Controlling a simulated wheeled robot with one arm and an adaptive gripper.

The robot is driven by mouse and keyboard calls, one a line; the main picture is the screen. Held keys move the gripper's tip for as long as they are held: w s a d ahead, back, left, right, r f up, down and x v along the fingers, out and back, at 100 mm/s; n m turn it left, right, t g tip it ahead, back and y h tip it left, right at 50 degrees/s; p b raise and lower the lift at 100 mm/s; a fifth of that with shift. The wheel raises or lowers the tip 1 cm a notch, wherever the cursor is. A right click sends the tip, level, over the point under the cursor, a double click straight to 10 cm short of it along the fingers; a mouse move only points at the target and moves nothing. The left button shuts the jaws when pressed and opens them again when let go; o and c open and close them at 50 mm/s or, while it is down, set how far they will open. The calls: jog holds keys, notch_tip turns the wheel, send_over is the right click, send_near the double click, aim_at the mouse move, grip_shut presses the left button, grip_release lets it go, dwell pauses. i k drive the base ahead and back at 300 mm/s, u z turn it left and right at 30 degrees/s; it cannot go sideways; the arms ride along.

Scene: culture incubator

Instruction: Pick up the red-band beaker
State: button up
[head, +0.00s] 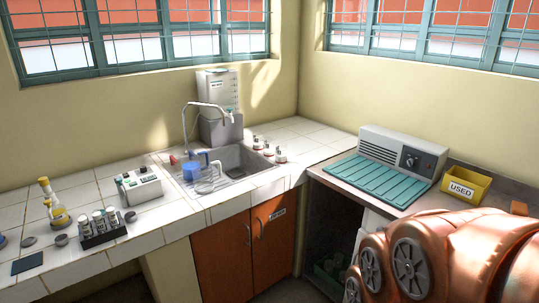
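No beaker with a clear red band can be made out in the head view. A small reddish-pink object (174,159) stands at the left edge of the sink; it is too small to tell what it is. Near it, a blue container (190,171) and a clear glass-like vessel (207,184) sit by the sink's left side. My orange arm fills the lower right corner. My gripper is out of view, so its state and place do not show.
A teal-topped unit (385,182) and a yellow USED bin (466,187) stand at right.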

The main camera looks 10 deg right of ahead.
aim_at(268, 143)
jog(key=z, duration=0.3)
jog(key=i, duration=1.6)
jog(key=u, duration=1.45)
jog(key=i, duration=0.75)
jog(key=u, duration=0.85)
